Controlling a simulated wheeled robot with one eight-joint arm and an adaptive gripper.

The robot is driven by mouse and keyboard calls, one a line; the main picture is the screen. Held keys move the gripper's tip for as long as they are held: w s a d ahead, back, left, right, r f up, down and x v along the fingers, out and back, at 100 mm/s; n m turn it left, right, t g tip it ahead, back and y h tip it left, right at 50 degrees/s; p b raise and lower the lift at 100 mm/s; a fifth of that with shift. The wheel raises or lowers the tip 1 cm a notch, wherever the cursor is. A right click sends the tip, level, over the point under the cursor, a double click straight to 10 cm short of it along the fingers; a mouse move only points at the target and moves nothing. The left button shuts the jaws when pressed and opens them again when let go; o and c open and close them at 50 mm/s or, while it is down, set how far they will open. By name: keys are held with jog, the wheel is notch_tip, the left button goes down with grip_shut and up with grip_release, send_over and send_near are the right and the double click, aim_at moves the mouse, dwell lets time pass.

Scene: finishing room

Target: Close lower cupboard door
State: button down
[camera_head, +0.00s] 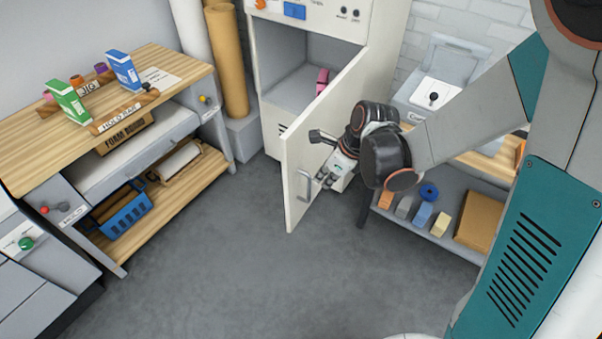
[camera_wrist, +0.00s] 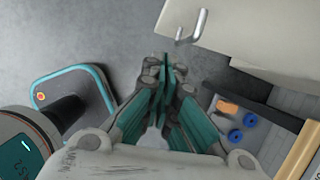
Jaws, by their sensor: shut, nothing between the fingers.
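The lower cupboard door (camera_head: 298,160) is a cream panel, standing wide open from the right side of the cupboard (camera_head: 272,118). Its outer face, with a grey bar handle (camera_head: 304,186), faces right. In the wrist view the door (camera_wrist: 265,45) is at the upper right, with the handle (camera_wrist: 192,28) at its left end. My gripper (camera_head: 325,180) is on the outer-face side, close to the handle. In the wrist view my gripper (camera_wrist: 165,72) has its teal-padded fingers shut and empty, apart from the handle in the picture. Contact with the door panel cannot be told.
A pink object (camera_head: 322,80) lies inside the cupboard. A wooden-topped bench (camera_head: 180,75) stands left. A low shelf (camera_head: 408,224) with colored blocks is right of the door. The grey floor (camera_head: 235,255) in front is clear.

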jog(key=w+a+f+b, duration=0.4)
jog(key=a+f+b, duration=0.1)
jog(key=f, duration=0.5)
jog(key=shift+a+m, duration=0.3)
jog(key=shift+a, duration=0.45)
